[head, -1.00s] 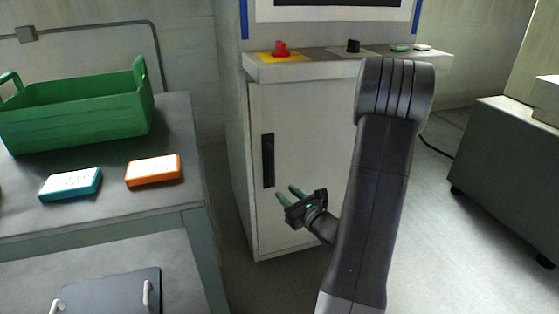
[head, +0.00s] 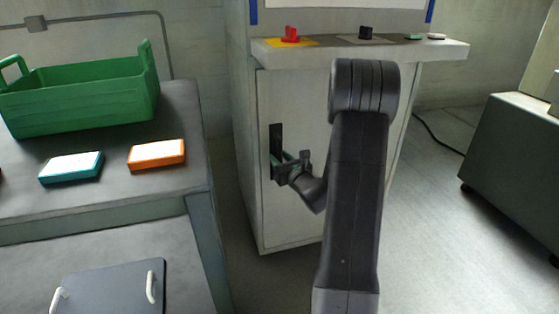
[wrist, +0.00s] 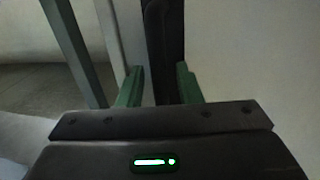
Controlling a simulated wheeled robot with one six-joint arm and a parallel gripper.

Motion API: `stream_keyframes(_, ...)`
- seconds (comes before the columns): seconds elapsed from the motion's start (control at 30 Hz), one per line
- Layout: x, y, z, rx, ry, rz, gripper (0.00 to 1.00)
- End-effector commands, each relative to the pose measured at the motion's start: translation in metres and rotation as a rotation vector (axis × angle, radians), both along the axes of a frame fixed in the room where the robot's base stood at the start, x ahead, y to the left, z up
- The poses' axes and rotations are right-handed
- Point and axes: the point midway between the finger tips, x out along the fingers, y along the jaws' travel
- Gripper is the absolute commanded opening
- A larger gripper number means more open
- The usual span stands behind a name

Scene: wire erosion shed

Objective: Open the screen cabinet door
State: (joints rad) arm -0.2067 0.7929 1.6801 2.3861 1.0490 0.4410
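The screen cabinet door (head: 300,215) is a pale grey panel below the control shelf, and it looks shut. Its handle (head: 275,140) is a dark vertical bar near the door's left edge; its lower part is hidden behind my gripper. My gripper (head: 281,168) is at the lower part of the handle. In the wrist view the two green fingers of my gripper (wrist: 158,88) are apart, one on each side of the dark handle (wrist: 166,50). A gap shows beside the handle, so the fingers do not look closed on it.
A grey workbench (head: 110,205) stands at the left, close to the cabinet, with a green crate (head: 85,105), a teal box (head: 70,167) and an orange box (head: 157,154). The shelf (head: 370,52) with a red switch (head: 291,34) juts out above the door.

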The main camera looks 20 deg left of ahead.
Motion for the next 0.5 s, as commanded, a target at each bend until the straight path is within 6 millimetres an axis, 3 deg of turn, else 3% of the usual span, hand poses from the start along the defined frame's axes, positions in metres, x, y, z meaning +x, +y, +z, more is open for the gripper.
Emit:
stream_keyframes(0.37, 0.005, 0.0053, 0.0003, 0.0, 0.0, -0.001, 0.32)
stream_keyframes(0.5, 0.0049, 0.0052, 0.0003, 0.0, 0.0, -0.001, 0.08)
